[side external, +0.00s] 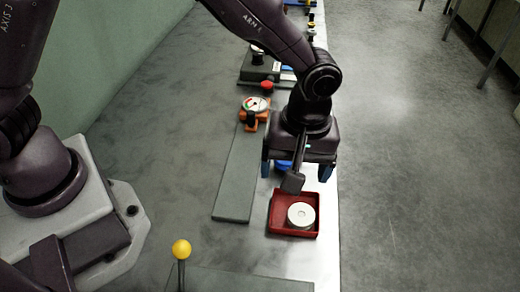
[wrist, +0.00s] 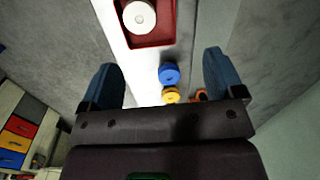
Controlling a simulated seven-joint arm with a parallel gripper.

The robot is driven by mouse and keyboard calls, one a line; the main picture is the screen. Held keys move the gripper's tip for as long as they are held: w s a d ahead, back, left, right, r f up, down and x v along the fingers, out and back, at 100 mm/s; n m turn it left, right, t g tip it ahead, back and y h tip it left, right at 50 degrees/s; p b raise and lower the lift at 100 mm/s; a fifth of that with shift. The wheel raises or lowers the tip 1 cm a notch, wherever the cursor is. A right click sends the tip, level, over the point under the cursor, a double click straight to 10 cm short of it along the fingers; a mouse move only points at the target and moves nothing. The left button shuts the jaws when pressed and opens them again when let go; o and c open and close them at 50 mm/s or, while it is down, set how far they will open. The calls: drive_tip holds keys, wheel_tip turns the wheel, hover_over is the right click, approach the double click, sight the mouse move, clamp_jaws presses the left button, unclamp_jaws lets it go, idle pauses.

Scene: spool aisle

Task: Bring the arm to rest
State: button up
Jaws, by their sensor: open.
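My gripper (side external: 296,173) hangs above the bench strip (side external: 328,220), with its two blue fingers spread apart and nothing between them. In the wrist view my gripper (wrist: 160,68) also shows wide open and empty. A red tray (side external: 273,213) stands just in front of it, and a white spool (side external: 301,215) lies in the tray. The tray (wrist: 163,38) and white spool (wrist: 138,16) are at the top of the wrist view. A blue spool (side external: 283,165) is partly hidden behind my gripper in the side view.
In the wrist view a blue spool (wrist: 169,74) and a yellow spool (wrist: 172,95) sit near the tray. An orange-based dial gauge (side external: 256,104), a red knob (side external: 267,86) and a yellow ball on a post (side external: 181,249) stand around. The floor at right (side external: 420,180) is clear.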

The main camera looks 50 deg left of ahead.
drive_tip(key=s+a+r+m+t, duration=0.3)
drive_tip(key=s+a+r+m, duration=0.2)
drive_tip(key=a+r, duration=0.5)
drive_tip(key=s+a+r+m+t, duration=0.3)
drive_tip(key=s+a+r+m, duration=0.2)
drive_tip(key=s+a+r, duration=0.4)
drive_tip(key=shift+s+a+r, duration=0.4)
drive_tip(key=shift+a, duration=0.6)
